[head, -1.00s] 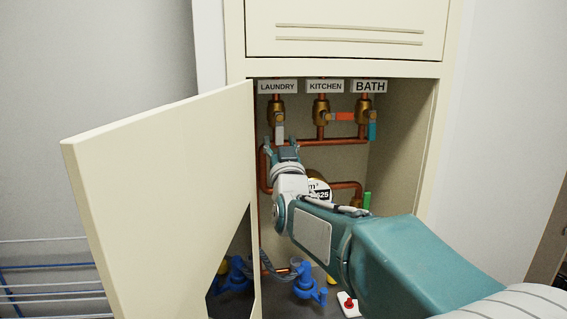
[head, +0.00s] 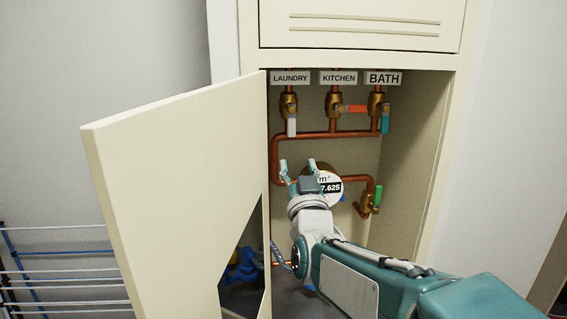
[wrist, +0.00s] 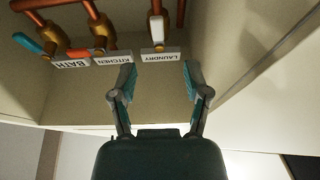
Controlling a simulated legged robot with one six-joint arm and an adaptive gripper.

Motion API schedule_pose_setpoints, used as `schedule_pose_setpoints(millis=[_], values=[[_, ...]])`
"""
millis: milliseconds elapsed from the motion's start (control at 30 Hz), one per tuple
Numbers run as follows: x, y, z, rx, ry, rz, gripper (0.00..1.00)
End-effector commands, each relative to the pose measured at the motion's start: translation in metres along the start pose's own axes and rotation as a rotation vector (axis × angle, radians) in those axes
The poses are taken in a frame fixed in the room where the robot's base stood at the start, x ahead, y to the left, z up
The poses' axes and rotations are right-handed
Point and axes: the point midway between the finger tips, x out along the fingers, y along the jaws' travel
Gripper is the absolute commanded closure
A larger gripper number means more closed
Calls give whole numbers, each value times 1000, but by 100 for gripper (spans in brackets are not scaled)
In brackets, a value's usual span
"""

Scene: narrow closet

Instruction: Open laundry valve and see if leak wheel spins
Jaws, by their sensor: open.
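The laundry valve (head: 289,103) is the left of three brass valves under the LAUNDRY label (head: 290,77). Its white handle (head: 291,127) points straight down, in line with its pipe. The handle also shows in the upside-down wrist view (wrist: 156,30). My gripper (head: 298,168) is open and empty below that handle, clear of it, with its fingers spread toward the cabinet back. The fingers also show in the wrist view (wrist: 159,70). The water meter (head: 328,187) is partly behind my gripper; "m³" and "7.625" are readable. I cannot make out its leak wheel.
The kitchen valve's orange handle (head: 351,109) is sideways; the bath valve's teal handle (head: 385,124) hangs down. A green-handled valve (head: 377,197) is right of the meter. The open cabinet door (head: 180,190) stands close on the left. Blue fittings (head: 243,264) sit low behind it.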

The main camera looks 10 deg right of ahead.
Motion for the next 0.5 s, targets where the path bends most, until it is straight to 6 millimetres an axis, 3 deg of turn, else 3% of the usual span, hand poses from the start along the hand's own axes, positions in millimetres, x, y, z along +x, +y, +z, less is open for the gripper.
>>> schedule_pose_setpoints(millis=[267, 500], values=[[-52, 10, 30, 3, -362, -49, 39], [-129, 22, 63, -1, -729, -64, 39]])
